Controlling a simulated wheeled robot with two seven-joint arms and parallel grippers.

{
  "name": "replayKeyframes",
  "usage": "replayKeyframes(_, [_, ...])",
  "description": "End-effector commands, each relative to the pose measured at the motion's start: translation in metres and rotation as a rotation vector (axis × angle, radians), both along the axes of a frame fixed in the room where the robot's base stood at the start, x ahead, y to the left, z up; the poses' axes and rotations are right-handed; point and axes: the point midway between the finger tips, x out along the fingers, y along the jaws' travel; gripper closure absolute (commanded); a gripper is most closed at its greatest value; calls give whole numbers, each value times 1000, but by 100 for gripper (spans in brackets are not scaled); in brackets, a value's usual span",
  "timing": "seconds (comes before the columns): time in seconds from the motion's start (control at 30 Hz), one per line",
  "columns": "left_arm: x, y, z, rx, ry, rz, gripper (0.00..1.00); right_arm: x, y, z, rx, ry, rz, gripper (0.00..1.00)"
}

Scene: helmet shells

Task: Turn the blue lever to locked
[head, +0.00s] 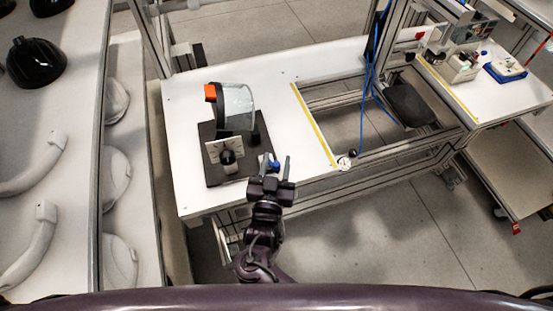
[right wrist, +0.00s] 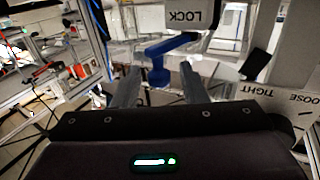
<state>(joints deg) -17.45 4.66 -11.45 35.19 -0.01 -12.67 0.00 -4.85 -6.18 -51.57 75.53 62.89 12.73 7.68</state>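The blue lever (right wrist: 170,45) shows in the right wrist view as an angled arm on a round blue hub, just below a white block marked LOCK (right wrist: 207,16), whose lettering appears upside down. In the head view the lever (head: 275,163) is a small blue patch at the right edge of the dark fixture base (head: 218,178). My right gripper (head: 276,158) is open, its fingers pointing away from me. In the right wrist view the hub lies between the two spread fingertips; I cannot tell whether they touch it. My left gripper is not in view.
A plate marked LOOSE and TIGHT (right wrist: 275,98) is close on the right in the wrist view. The white table (head: 285,75) is clear behind the fixture.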

Motion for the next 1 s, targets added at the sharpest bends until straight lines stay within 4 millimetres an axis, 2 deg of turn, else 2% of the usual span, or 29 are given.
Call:
replayKeyframes(0.13, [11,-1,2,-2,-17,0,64,4,-1,0,0,2,0,61])
replayKeyframes(0.3, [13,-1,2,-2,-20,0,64,4,-1,-1,0,2,-1,61])
replayKeyframes(0.6, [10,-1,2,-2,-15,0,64,3,-1,-1,-1,1,0,100])
replayKeyframes(1.0, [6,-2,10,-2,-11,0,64,5,-6,1,-5,1,67,100])
